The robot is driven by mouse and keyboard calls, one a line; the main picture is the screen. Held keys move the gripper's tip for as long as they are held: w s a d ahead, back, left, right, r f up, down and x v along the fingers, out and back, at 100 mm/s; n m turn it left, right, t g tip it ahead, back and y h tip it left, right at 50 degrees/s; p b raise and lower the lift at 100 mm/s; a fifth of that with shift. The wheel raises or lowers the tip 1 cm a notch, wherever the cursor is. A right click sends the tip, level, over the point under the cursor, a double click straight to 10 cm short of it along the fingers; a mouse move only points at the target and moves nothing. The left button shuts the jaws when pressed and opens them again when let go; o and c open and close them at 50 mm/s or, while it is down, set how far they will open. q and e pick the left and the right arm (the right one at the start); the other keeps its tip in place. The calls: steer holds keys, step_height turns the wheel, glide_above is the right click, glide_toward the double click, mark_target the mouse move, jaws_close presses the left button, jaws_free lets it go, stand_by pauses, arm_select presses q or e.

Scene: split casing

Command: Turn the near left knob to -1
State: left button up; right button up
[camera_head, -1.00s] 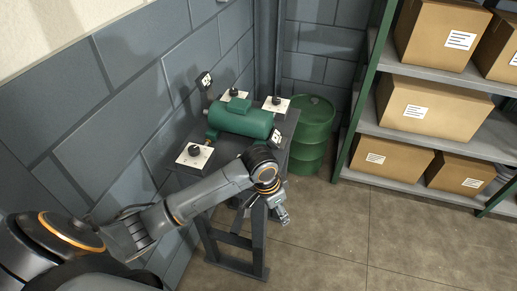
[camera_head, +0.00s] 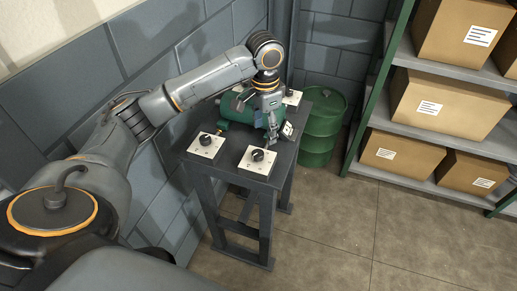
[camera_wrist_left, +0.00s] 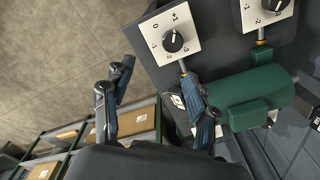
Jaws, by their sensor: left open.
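In the head view, the near left knob (camera_head: 205,139) is a black dial on a white plate at the left front of the dark table. A second black knob (camera_head: 257,155) on a white plate sits at the near right corner. In the wrist view that knob shows large (camera_wrist_left: 173,41), with printed marks around it; the near left one (camera_wrist_left: 271,4) is cut by the top edge. My left gripper (camera_head: 271,139) is open and points down above the table, close to the near right knob. In the wrist view its fingers (camera_wrist_left: 153,70) are apart and empty. My right gripper is out of view.
A green motor (camera_head: 236,108) lies mid-table, partly hidden by my gripper. A small sign (camera_head: 287,129) stands beside it. Another white plate (camera_head: 292,97) is at the back. A green barrel (camera_head: 323,125) and shelves with boxes (camera_head: 448,105) stand right. Floor in front is clear.

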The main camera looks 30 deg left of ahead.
mark_target(258, 153)
arm_select(q)
steer(key=f, duration=0.3)
steer(key=a+f+p, duration=0.1)
steer(key=f, duration=0.3)
steer(key=a+f+p, duration=0.1)
steer(key=f, duration=0.2)
steer(key=shift+a+f, duration=0.15)
steer(key=shift+f, duration=0.2)
steer(key=c, duration=1.1)
steer(key=shift+r+n, duration=0.1)
steer(key=shift+n, duration=0.2)
steer(key=shift+c, duration=0.2)
